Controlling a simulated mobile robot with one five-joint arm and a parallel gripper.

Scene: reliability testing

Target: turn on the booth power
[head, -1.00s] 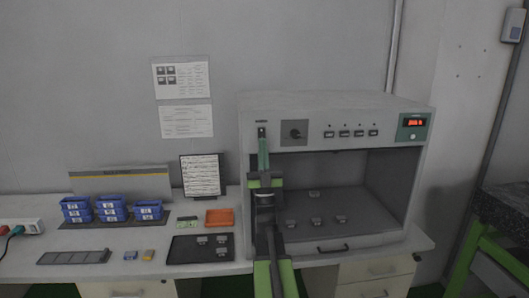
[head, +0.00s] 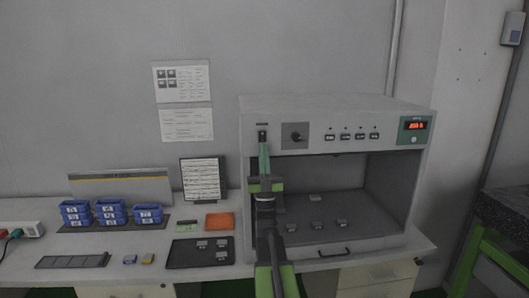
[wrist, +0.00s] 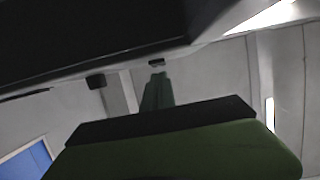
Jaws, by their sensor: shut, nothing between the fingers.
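The booth (head: 350,105) is a grey box with an open front, standing on the bench. A small dark switch (head: 262,135) sits at the left end of its upper panel, under a small label. My gripper (head: 264,150) is shut and empty, pointing up at the panel just below the switch. In the wrist view my gripper's green fingers (wrist: 157,90) end close to a small dark part (wrist: 157,62) on the panel; I cannot tell if they touch. The black knob (head: 295,135) is to the right; the wrist view shows it too (wrist: 95,81).
Several buttons (head: 352,136) and a lit red display (head: 417,126) lie further right on the panel. Small grey parts (head: 317,225) sit inside the booth. Blue bins (head: 110,211), a dark tray (head: 200,253) and an orange box (head: 219,220) are on the bench at left.

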